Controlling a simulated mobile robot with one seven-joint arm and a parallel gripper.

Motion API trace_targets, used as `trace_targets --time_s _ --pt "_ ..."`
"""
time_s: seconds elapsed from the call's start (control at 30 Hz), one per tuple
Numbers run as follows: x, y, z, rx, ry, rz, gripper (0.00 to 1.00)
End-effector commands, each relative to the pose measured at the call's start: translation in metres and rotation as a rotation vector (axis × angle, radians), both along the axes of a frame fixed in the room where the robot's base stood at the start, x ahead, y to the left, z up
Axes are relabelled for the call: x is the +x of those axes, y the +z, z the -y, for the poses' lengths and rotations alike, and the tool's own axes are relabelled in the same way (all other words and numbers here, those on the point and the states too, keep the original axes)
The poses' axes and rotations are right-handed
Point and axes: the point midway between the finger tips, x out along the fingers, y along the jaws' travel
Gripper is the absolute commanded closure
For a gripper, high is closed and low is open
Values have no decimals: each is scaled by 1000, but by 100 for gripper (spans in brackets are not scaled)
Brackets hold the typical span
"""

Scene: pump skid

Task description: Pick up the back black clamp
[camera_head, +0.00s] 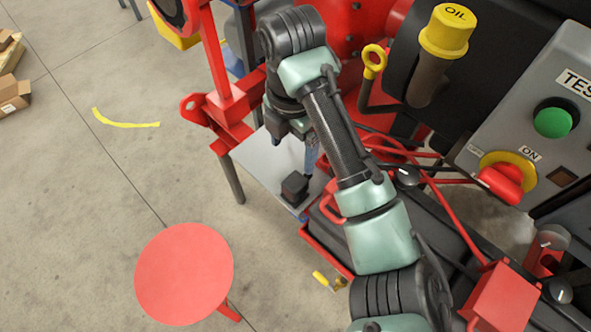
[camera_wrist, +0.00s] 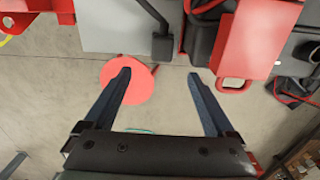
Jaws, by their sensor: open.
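A small black block (camera_head: 295,187) stands on the grey plate (camera_head: 262,165) in the head view; it may be the back black clamp, but I cannot be sure. What looks like the same black piece (camera_wrist: 163,46), with a dark bar rising from it, shows at the plate's edge in the wrist view. My gripper (camera_wrist: 159,75) is open, with nothing between its blue-grey fingers. In the wrist view the black piece appears just past the fingertips, between their lines. In the head view my gripper (camera_head: 308,163) is above the plate and partly hidden by my arm.
A red round stool (camera_head: 184,272) stands on the open floor at left. A red frame (camera_head: 238,110) borders the plate. Red cables (camera_head: 440,195), a grey control box (camera_head: 545,125) and a yellow oil cap (camera_head: 447,32) crowd the right. A red block (camera_wrist: 258,35) stands right of the fingers.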

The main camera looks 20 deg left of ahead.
Motion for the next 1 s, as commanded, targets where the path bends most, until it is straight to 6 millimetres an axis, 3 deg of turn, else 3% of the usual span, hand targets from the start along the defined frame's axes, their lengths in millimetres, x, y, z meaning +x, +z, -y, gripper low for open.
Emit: trace_targets --time_s 0.4,0.67,1.0 --pt "-3 -67 4 -15 17 -18 10" --pt "-1 -87 4 -15 16 -15 10" --pt "2 -129 4 -13 17 -14 10"
